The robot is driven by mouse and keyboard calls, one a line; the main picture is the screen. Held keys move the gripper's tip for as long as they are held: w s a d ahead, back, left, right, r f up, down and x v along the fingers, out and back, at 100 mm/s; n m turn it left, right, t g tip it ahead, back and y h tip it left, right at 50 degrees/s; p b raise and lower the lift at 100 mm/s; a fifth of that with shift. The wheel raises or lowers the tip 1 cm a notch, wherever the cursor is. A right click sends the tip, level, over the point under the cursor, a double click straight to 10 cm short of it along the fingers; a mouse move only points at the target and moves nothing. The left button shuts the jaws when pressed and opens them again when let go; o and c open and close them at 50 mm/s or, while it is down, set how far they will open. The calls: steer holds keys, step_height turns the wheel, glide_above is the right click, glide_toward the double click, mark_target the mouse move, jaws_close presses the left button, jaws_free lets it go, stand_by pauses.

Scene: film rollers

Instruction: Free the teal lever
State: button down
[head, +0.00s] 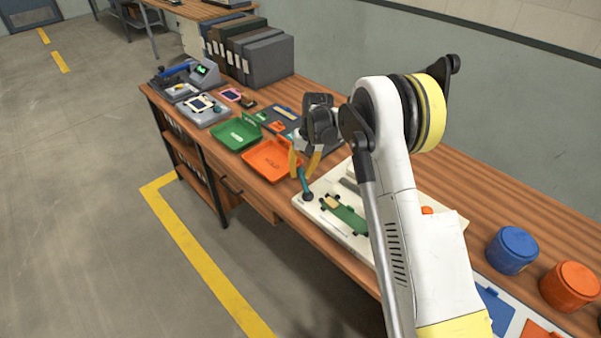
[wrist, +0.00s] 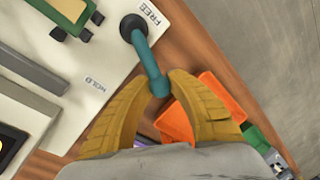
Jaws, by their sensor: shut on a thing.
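The teal lever (wrist: 147,55) rises from a dark round pivot at the corner of a white panel (wrist: 35,22). The word FREE is printed beside the pivot and HOLD farther along the panel's edge. In the head view the lever (head: 303,181) stands at the panel's near left corner, tilted. My gripper (wrist: 160,88) has its yellow fingers closed about the lever's free end. In the head view my gripper (head: 304,166) is over that same end. A green film carriage with dark rollers (head: 343,214) lies on the panel; part of it shows in the wrist view.
An orange tray (head: 271,159) and a green tray (head: 237,133) lie left of the panel. Grey and brown binders (head: 255,52) stand at the back. Blue (head: 511,252) and orange (head: 570,287) round containers stand at the right. The bench's front edge is close to the lever.

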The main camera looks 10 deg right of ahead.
steer(key=c, duration=1.2)
jaws_free()
steer(key=shift+o, duration=0.2)
step_height(320, 180, up, 12)
steer(key=d, duration=0.2)
steer(key=shift+d+f, duration=0.1)
